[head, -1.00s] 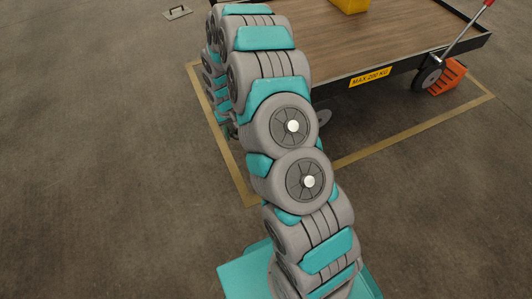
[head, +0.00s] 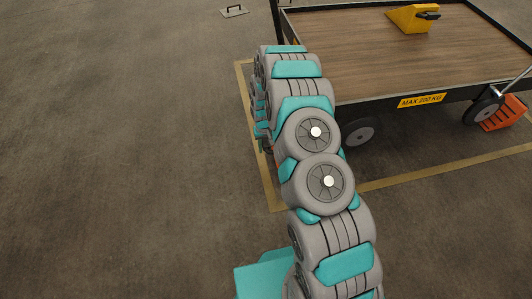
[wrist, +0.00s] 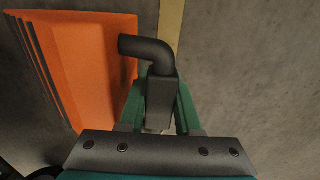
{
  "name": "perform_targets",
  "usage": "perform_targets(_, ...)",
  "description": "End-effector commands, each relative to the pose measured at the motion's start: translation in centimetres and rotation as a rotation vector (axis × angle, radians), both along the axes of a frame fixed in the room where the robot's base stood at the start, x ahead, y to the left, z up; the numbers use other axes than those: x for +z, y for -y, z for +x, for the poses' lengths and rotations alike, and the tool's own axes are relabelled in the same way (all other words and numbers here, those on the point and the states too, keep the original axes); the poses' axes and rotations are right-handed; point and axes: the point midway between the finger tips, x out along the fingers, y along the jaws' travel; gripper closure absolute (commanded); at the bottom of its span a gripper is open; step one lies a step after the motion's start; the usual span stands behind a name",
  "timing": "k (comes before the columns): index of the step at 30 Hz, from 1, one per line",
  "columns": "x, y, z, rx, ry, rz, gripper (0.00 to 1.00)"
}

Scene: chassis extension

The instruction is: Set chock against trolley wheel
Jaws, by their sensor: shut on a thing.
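An orange chock (wrist: 85,60) with ribs along its left side fills the upper left of the wrist view. My gripper (wrist: 160,108) is shut on the chock's black bent handle (wrist: 150,50). In the head view my arm hides the gripper and nearly all of this chock. The trolley (head: 370,65) stands at the upper right, with a near wheel (head: 358,132) just right of my arm and another wheel (head: 484,110) at the right. The frames do not show whether the held chock touches a wheel.
Another orange chock (head: 503,113) sits by the right trolley wheel. A yellow wedge with a black handle (head: 410,18) lies on the trolley deck. A yellow floor line (head: 410,178) surrounds the trolley. A small plate with a handle (head: 234,11) lies on the floor beyond. The floor at left is clear.

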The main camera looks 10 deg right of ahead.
Motion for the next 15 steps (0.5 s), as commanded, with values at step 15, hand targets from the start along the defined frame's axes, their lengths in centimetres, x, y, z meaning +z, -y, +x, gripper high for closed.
perform_targets(15,-3.7,0.0,-0.1,-0.001,-0.001,0.000,1.00)
